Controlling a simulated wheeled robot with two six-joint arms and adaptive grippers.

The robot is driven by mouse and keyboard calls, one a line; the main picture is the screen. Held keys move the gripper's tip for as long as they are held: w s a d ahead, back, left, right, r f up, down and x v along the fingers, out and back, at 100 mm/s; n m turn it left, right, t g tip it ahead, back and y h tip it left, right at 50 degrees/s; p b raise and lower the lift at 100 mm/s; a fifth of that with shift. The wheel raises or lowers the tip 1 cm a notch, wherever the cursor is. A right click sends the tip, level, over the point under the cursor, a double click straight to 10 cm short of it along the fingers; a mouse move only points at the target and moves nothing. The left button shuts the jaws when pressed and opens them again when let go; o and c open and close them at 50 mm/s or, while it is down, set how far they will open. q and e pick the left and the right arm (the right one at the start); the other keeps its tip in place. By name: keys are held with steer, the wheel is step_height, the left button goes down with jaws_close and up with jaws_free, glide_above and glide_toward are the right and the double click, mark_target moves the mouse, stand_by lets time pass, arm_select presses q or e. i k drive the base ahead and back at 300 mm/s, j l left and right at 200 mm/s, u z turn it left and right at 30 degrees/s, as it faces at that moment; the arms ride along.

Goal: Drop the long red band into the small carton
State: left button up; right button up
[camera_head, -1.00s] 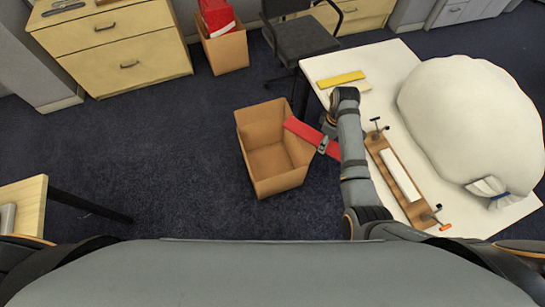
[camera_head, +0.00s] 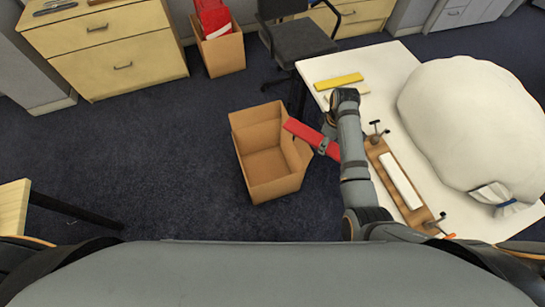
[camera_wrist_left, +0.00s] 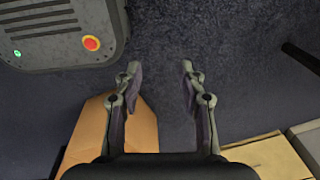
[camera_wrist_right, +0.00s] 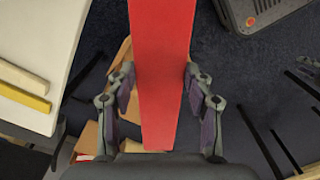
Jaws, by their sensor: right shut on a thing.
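The long red band (camera_head: 302,132) is held by my right gripper (camera_head: 328,148), which is shut on it. In the right wrist view the band (camera_wrist_right: 163,70) runs lengthwise between the fingers. An open, empty brown carton (camera_head: 270,191) stands on the floor left of that gripper. In the head view the band's free end overlaps the carton's right rim; its height above the rim is hard to tell. My left gripper (camera_wrist_left: 158,82) is open and empty in the left wrist view, and outside the head view.
A second carton (camera_head: 226,58) at the back holds red pieces. The white table (camera_head: 393,62) at right carries a yellow bar (camera_head: 339,81), a wooden fixture (camera_head: 422,218) and a big white sack (camera_head: 468,120). A dark chair (camera_head: 300,40) stands behind. Floor left of the near carton is clear.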

mark_target(271, 174)
steer(key=i+l+u, duration=0.2)
steer(key=i+l, duration=0.2)
steer(key=i+l+u, duration=0.2)
steer(key=i+l, duration=0.15)
steer(key=l, duration=0.2)
steer(key=u, duration=0.8)
